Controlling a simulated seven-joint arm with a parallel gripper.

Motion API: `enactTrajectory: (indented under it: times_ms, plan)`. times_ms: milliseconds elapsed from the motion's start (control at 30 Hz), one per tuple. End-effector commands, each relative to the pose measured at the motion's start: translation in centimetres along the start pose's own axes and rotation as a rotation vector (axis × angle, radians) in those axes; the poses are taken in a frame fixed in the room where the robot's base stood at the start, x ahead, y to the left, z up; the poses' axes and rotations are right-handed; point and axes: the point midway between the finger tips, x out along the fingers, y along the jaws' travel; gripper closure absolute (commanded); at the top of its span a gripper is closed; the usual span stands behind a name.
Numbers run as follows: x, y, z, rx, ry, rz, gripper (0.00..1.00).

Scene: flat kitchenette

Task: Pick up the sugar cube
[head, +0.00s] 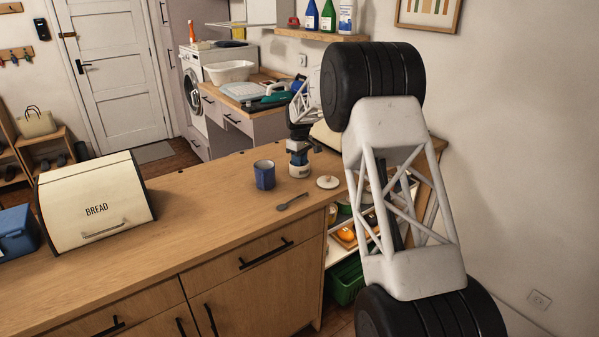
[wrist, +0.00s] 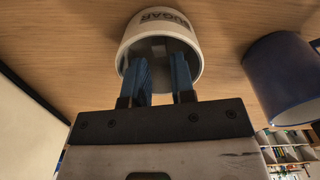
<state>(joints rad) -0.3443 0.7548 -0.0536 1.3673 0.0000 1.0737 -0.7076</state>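A small white pot marked SUGAR (wrist: 130,42) stands on the wooden counter and fills the upper middle of the wrist view. It also shows in the head view (head: 299,171), right under my gripper (head: 298,153). In the wrist view the two blue fingers of my gripper (wrist: 161,75) reach into the pot's mouth, with a clear gap between them.
A blue mug (head: 264,175) stands left of the pot. A round white lid (head: 327,182) lies to its right and a dark spoon (head: 292,202) in front. A cream bread bin (head: 95,205) and a blue box (head: 14,232) are at left. The counter between is clear.

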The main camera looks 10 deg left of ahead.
Motion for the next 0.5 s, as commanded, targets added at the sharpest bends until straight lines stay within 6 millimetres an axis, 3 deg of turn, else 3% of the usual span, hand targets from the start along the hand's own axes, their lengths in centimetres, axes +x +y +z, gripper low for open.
enactTrajectory:
  times_ms: [233,500]
  plan:
    - [2.7,0.0,0.0,0.0,0.0,-0.001,0.77]
    - [3.2,0.0,0.0,0.0,0.001,0.001,0.77]
